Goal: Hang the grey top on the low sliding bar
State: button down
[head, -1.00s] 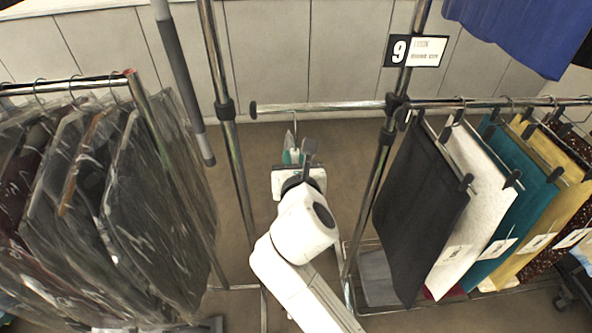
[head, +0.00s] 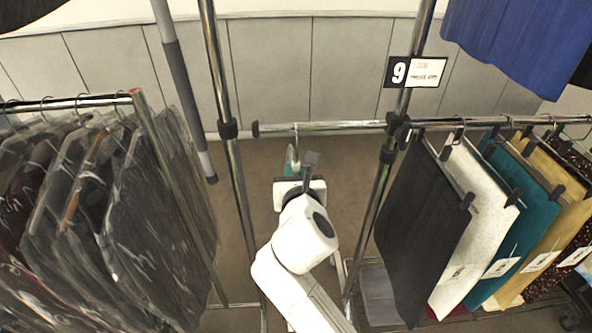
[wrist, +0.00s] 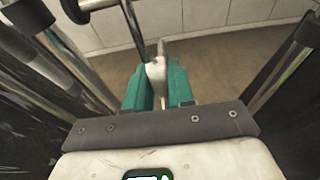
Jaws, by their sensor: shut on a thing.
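In the wrist view the bar (wrist: 95,4) shows at the top. The grey top itself is not clearly visible.
Plastic-covered garments (head: 150,220) hang on a rack at left. Charcoal (head: 425,230), white (head: 475,220), teal and yellow pieces hang at right. A number 9 sign (head: 399,72) is on the right upright (head: 370,215). A blue garment (head: 520,40) hangs high at upper right.

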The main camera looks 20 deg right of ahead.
jog(key=shift+w, duration=0.1)
dwell(0.3)
jog(key=shift+w+d+p, duration=0.15)
jog(key=shift+w+d, duration=0.2)
jog(key=shift+w, duration=0.8)
jog(key=shift+w+d+p, duration=0.1)
jog(key=shift+w+d, duration=0.3)
jog(key=shift+w, duration=0.7)
jog(key=shift+w+d+p, duration=0.15)
jog(key=shift+w+d, duration=0.2)
jog(key=shift+w, duration=0.8)
jog(key=shift+p, duration=0.35)
jog(key=shift+w+f+b, duration=0.1)
jog(key=shift+f+b, duration=0.7)
jog(key=shift+f, duration=0.9)
jog(key=c, duration=0.9)
grip_release()
